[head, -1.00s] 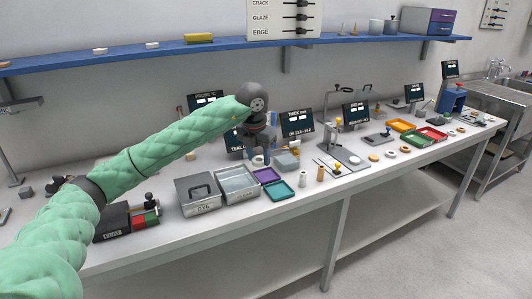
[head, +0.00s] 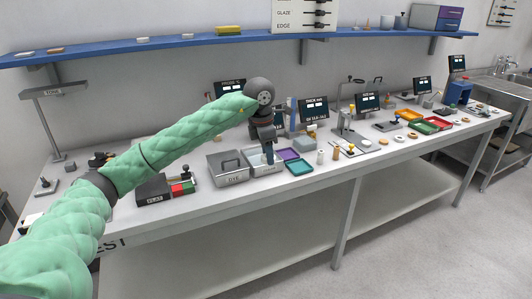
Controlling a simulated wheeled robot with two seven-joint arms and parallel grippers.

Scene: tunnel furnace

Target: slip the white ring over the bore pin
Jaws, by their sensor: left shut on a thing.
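My right gripper is not in view.
The blue shelf (head: 170,43) runs above.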

